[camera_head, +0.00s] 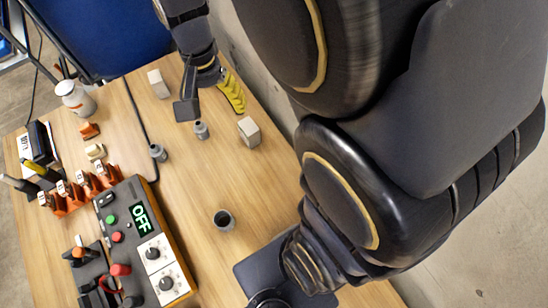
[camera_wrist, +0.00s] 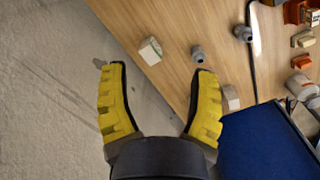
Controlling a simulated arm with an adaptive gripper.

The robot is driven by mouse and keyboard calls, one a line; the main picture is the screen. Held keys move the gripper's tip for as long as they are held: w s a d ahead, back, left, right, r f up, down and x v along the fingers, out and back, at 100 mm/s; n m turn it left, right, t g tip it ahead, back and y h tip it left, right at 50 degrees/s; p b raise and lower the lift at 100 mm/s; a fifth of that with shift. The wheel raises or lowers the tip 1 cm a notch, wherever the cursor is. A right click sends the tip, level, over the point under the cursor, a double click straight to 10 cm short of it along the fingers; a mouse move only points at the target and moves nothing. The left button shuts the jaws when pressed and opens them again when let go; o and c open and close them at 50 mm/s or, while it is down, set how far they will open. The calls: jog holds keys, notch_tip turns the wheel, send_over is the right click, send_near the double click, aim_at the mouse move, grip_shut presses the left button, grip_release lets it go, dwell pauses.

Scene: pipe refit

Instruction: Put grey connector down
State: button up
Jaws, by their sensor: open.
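My gripper (camera_wrist: 160,66) is open and empty, with its yellow fingers spread wide. In the head view, my gripper (camera_head: 238,106) is near the table's far right edge. A small grey connector (camera_head: 201,130) stands on the wooden table to the left of it; in the wrist view this connector (camera_wrist: 198,54) is just beyond the right fingertip, apart from it. A second grey connector (camera_head: 158,152) stands beside the black cable; it also shows in the wrist view (camera_wrist: 243,33). A larger, open-topped grey piece (camera_head: 224,220) stands nearer the front. I cannot tell which connector the task means.
Pale blocks stand on the table at the right (camera_head: 249,131) and back (camera_head: 158,83). A control box (camera_head: 135,225) reading OFF, orange clamps (camera_head: 85,189) and a white bottle (camera_head: 76,99) fill the left side. A concrete wall borders the right. The middle is mostly clear.

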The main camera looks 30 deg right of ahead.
jog(key=s+r+n, duration=0.2)
jog(key=s+n, duration=0.1)
jog(key=s, duration=0.5)
jog(key=s+d+r+n, duration=0.1)
jog(key=s+r+n, duration=0.2)
jog(key=s, duration=0.5)
jog(key=shift+d+n+g, duration=0.2)
jog(key=shift+n+g, duration=0.1)
jog(key=shift+n, duration=0.5)
jog(key=shift+s+a, duration=0.15)
